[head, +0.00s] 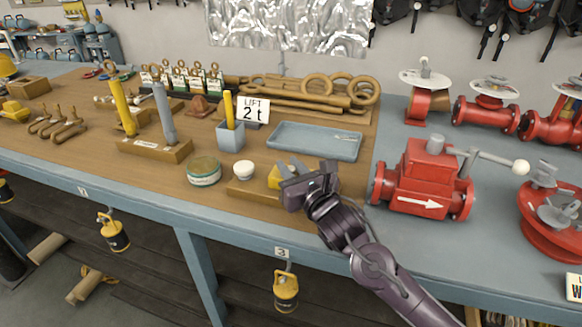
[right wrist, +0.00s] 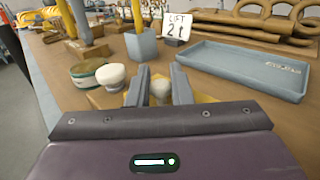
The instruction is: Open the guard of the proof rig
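I cannot tell for certain which thing is the proof rig. A low wooden base (head: 240,190) near the bench's front edge carries a white domed knob (head: 243,170) and a yellow part (head: 273,178). My right gripper (head: 291,168) is over the right end of this base and hides part of it. In the right wrist view its two fingers (right wrist: 159,88) are apart, with a pale rounded piece (right wrist: 160,91) showing between them; I cannot tell whether they touch it. The white knob (right wrist: 111,75) is left of the fingers there. My left gripper is not in view.
A green-and-white tin (head: 204,172) stands left of the base. A blue-grey tray (head: 316,142) and a blue holder (head: 230,136) lie behind. A red valve body (head: 420,178) with a white-knobbed lever stands right of my right arm.

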